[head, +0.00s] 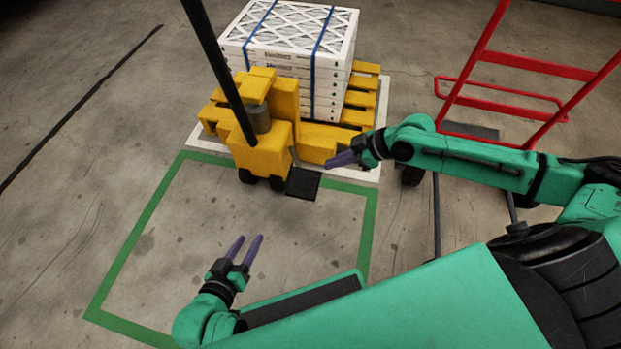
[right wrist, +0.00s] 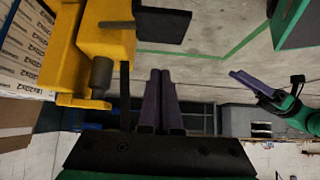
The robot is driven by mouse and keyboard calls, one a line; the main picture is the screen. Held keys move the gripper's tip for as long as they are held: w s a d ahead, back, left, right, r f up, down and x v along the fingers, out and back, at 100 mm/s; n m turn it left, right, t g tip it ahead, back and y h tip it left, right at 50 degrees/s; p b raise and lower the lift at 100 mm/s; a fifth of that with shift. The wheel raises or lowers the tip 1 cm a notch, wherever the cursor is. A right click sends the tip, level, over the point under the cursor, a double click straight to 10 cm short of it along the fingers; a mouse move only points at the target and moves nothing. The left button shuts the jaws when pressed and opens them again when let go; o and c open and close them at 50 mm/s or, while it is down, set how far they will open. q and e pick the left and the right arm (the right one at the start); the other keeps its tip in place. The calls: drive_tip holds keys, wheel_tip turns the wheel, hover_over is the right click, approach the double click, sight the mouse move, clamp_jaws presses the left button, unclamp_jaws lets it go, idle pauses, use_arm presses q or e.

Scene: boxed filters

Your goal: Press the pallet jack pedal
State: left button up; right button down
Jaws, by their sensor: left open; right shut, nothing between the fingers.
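The yellow pallet jack (head: 262,140) stands in front of the pallet in the head view, with a long black handle (head: 216,58) tilted to the left. Its pedal, a flat black plate (head: 303,184), sticks out low at its near right side; a black plate (right wrist: 163,25) also shows beyond my fingers in the right wrist view. My right gripper (head: 329,163) is shut and empty, above and to the right of the pedal, apart from it as far as I can tell. My left gripper (head: 247,238) is open and empty, over the floor in front of the jack.
White boxed filters (head: 288,50) with blue straps are stacked on a yellow pallet (head: 361,97). A red hand truck (head: 535,67) stands at the right. A green outline (head: 150,215) marks mostly clear floor in front of the jack.

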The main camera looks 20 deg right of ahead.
drive_tip(key=b, duration=0.5)
hover_over(301, 182)
drive_tip(key=s+d, duration=0.1)
drive_tip(key=d, duration=0.1)
drive_tip(key=f, duration=0.7)
drive_tip(key=shift+s+d+f, duration=0.15)
drive_tip(key=shift+s, duration=0.05)
drive_tip(key=shift+d+f+b, duration=0.1)
drive_tip(key=shift+f+b, duration=0.3)
drive_tip(key=shift+f, duration=1.05)
use_arm(q)
wheel_tip(301, 182, down, 7)
drive_tip(key=n+t, duration=0.1)
drive_tip(key=shift+d+t, duration=0.2)
drive_tip(key=shift+t, duration=0.2)
